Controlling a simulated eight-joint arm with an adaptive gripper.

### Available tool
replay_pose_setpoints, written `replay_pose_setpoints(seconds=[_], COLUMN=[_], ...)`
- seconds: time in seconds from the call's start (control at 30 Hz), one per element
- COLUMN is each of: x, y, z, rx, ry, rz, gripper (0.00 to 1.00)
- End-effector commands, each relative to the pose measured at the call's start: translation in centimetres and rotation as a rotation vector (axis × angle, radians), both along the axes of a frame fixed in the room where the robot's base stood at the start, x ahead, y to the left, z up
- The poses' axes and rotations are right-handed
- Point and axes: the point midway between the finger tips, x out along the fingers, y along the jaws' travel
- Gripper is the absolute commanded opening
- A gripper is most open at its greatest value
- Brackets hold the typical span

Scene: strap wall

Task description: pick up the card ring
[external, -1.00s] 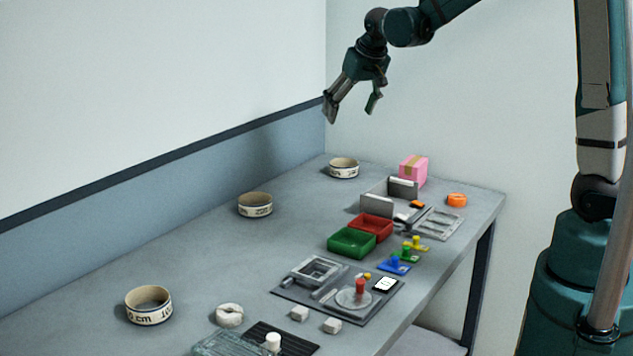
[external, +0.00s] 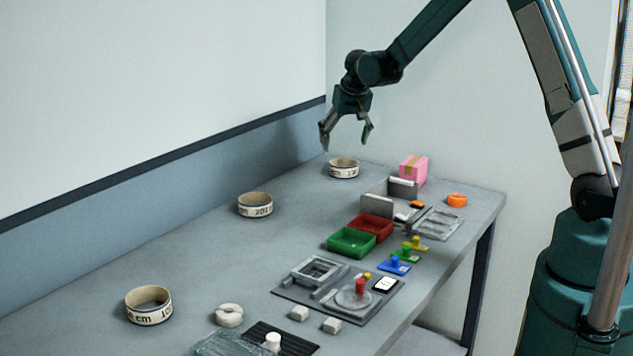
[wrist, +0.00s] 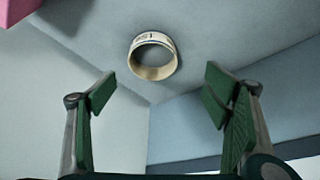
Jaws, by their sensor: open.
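Three similar cream card rings with dark printing stand on the table: one at the far end (external: 344,172), one in the middle (external: 255,211) and one near the front left (external: 149,318). I cannot tell from looks which one is meant. My gripper (external: 347,138) is open and empty, pointing down above the far ring, apart from it. In the wrist view the far ring (wrist: 137,66) shows whole, beyond the open fingertips (wrist: 159,90) and roughly centred between them.
A pink box (external: 413,170) stands right of the far ring. Grey upright plates (external: 377,205), an orange ring (external: 456,200), red (external: 371,227) and green trays (external: 352,243) lie nearer. The wall runs close behind the rings. The table between the far and middle rings is clear.

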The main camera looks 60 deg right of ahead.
Motion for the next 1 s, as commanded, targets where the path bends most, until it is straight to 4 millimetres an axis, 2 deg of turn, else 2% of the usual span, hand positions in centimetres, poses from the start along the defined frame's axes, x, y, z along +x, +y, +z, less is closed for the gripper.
replay_pose_setpoints(seconds=[0.1, 0.23, 0.73, 1.0], x=[0.5, 0.8, 0.9, 1.5], y=[-1.3, -2.0, -2.3, -2.7], z=[-1.5, -2.4, -2.9, -4.5], rx=[0.002, 0.003, 0.003, 0.003], ry=[0.005, 0.008, 0.009, 0.008], rz=[-0.018, -0.029, -0.033, -0.033], gripper=[0.76, 0.76, 0.76, 0.76])
